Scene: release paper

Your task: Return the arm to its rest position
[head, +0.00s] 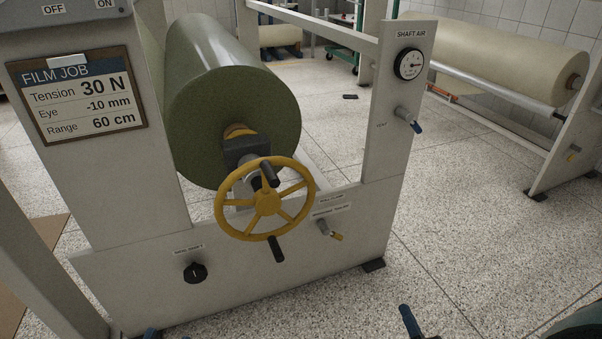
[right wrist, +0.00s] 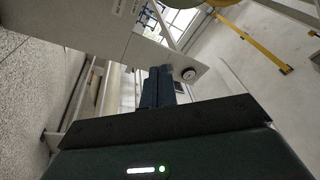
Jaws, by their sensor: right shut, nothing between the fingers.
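My right gripper (head: 410,322) shows at the bottom edge of the head view, right of centre, as a dark blue finger end. It is low in front of the machine, apart from its frame, over the speckled floor in the picture. In the right wrist view its two blue fingers (right wrist: 158,88) are together with nothing between them. Part of my right arm (head: 578,324) shows at the bottom right corner. A small blue tip of my left gripper (head: 151,333) shows at the bottom left edge; the rest of it is cut off.
The machine frame (head: 240,288) carries a green roll (head: 235,85), a yellow handwheel (head: 267,202), a black knob (head: 195,272), a gauge (head: 409,64) and a blue-handled valve (head: 408,117). A second stand with a cream roll (head: 500,55) is at the right. Floor between them is mostly clear.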

